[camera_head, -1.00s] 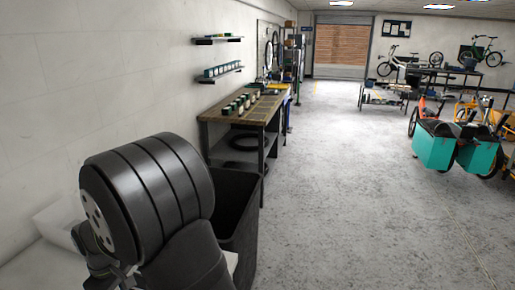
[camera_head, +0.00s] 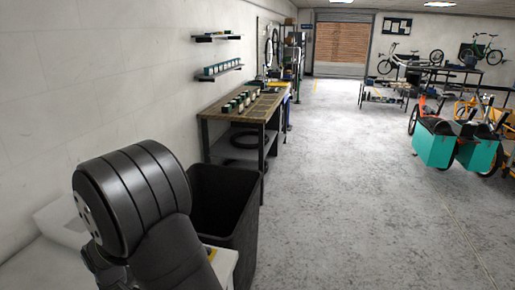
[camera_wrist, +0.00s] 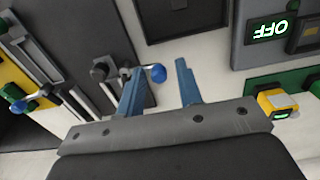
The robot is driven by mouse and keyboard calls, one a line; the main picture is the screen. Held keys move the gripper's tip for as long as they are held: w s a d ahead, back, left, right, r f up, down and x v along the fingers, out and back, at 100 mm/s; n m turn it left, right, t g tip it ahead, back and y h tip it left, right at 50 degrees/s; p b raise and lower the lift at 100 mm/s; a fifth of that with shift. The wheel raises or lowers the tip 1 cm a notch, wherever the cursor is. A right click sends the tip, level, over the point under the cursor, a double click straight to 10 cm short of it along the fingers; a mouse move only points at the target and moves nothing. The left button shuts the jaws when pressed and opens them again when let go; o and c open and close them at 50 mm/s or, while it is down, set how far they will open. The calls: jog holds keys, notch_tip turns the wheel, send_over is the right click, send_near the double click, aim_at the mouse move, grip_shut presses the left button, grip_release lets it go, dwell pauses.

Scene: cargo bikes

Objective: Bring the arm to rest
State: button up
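My gripper (camera_wrist: 160,67) shows in the wrist view with two blue fingers standing apart; it is open and no object is gripped. A lever with a blue ball knob (camera_wrist: 158,73) appears between the fingertips in the picture; I cannot tell how far beyond them it is. In the head view the dark links of my arm fill the lower left, and the gripper itself is hidden there.
The wrist view shows a second blue-knobbed lever (camera_wrist: 18,106), a display reading OFF (camera_wrist: 269,31) and a yellow device (camera_wrist: 278,103). In the head view, a black bin (camera_head: 228,215) stands beside my arm, before a workbench (camera_head: 235,112).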

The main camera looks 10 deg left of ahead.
jog(key=shift+f, duration=0.2)
notch_tip(320, 180, up, 8)
jog(key=shift+f, duration=0.1)
notch_tip(320, 180, down, 8)
jog(key=shift+r, duration=0.15)
jog(key=a, duration=0.1)
jog(key=w+a, duration=0.1)
jog(key=shift+a+f, duration=0.25)
jog(key=shift+a, duration=0.05)
jog(key=w, duration=0.1)
jog(key=a, duration=0.1)
jog(key=w, duration=0.1)
jog(key=shift+w+a+r, duration=0.25)
jog(key=shift+w+a, duration=0.05)
notch_tip(320, 180, up, 16)
jog(key=w+d, duration=0.1)
jog(key=shift+w+f+g, duration=0.15)
jog(key=shift+w+g, duration=0.1)
jog(key=shift+g, duration=0.15)
